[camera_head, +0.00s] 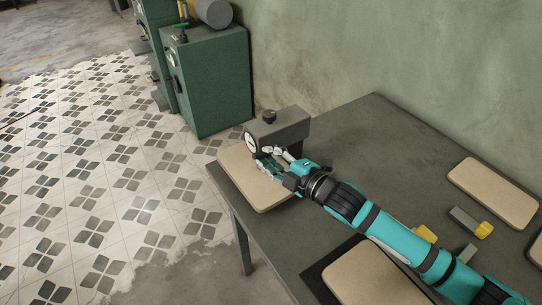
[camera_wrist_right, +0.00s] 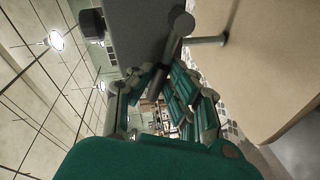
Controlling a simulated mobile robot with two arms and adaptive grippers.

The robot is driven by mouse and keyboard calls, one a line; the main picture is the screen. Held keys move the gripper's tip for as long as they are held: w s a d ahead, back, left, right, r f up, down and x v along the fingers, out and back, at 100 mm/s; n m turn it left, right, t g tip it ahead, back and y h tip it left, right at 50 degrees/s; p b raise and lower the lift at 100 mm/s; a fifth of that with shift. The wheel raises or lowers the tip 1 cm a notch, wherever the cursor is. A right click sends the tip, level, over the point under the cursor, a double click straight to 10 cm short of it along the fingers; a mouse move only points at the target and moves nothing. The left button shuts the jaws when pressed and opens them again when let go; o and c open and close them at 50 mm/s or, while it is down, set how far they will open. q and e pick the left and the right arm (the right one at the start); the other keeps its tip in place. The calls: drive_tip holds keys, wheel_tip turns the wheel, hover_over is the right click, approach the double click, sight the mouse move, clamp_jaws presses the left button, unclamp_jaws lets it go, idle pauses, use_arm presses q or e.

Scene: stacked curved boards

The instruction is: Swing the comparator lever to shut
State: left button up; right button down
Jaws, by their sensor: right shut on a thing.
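The comparator (camera_head: 285,127) is a grey block with a round white dial on its front and a black knob on top, at the table's far left corner. A tan board (camera_head: 262,194) lies below it. In the right wrist view, the grey comparator body (camera_wrist_right: 140,25) is close, with the board (camera_wrist_right: 255,65) to its right. The lever (camera_wrist_right: 174,45) runs down from a round grey pivot into my right gripper (camera_wrist_right: 152,88). My right gripper (camera_head: 277,160) is shut on the lever beside the comparator's front; its fingers partly hide the lever. My left gripper is out of view.
On the dark table (camera_head: 345,130) lie another tan board (camera_head: 494,192) at right, one at the front (camera_head: 372,275), and a grey block with a yellow end (camera_head: 470,222). A green cabinet (camera_head: 212,80) stands beyond the table. The table's back middle is clear.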

drive_tip(key=shift+f, duration=0.2)
drive_tip(key=c, duration=1.3)
unclamp_jaws()
drive_tip(key=shift+r, duration=0.15)
drive_tip(key=v, duration=1.2)
drive_tip(key=shift+s, duration=0.1)
drive_tip(key=shift+a, duration=0.1)
